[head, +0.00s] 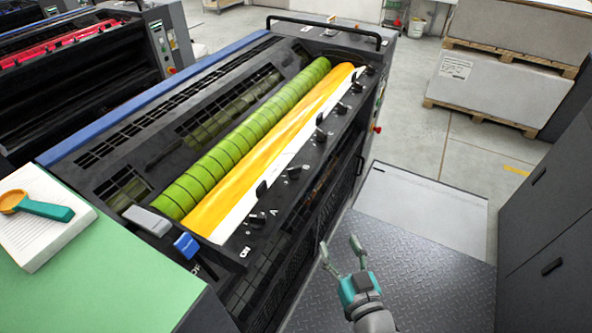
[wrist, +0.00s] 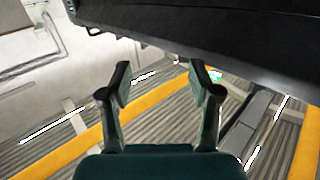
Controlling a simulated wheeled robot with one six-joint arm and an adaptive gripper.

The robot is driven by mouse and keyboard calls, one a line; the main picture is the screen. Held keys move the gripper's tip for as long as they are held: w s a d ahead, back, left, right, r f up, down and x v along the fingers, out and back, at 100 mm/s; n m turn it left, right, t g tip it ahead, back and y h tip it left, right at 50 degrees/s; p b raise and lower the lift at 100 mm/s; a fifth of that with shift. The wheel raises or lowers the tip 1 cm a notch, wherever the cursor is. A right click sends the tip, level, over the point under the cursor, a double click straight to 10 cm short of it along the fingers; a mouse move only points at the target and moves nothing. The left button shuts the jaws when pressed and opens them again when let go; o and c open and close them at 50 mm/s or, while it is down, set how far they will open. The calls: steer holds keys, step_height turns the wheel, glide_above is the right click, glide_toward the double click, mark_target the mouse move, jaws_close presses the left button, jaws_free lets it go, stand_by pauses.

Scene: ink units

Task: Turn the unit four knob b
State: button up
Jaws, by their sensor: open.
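The ink unit (head: 115,185) is a black machine with a green segmented roller (head: 235,150) and a yellow ink band beside a white strip. A row of several small black knobs runs along its right-hand rail, among them a near one (head: 257,214) by a letter that looks like A and another (head: 293,173) farther along. The lettering is too small to tell surely which knob is b. My gripper (head: 338,243) is open and empty, right of the rail and apart from the knobs. In the wrist view my gripper (wrist: 161,88) shows two spread fingers with nothing between them.
A green-topped surface (head: 110,275) holds a notepad and an orange-and-teal tool. Dark cabinets (head: 545,200) stand right. Stacked pallets (head: 500,90) are behind. Treadplate floor (head: 440,270) between is clear.

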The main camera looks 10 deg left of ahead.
mark_target(296, 172)
steer(key=w+a+r+y, duration=0.1)
steer(key=w+a+r, duration=0.1)
steer(key=w+a, duration=0.2)
steer(key=w+a+r+n+y, duration=0.1)
steer(key=w+a+r, duration=0.2)
steer(key=w, duration=0.3)
steer(key=w+a+r+n+y, duration=0.1)
steer(key=w+a+r, duration=0.1)
steer(key=w+a, duration=0.3)
steer(key=shift+w+a+r+g, duration=0.15)
steer(key=shift+w+a+g, duration=0.1)
steer(key=shift+g, duration=0.15)
steer(key=c, duration=1.2)
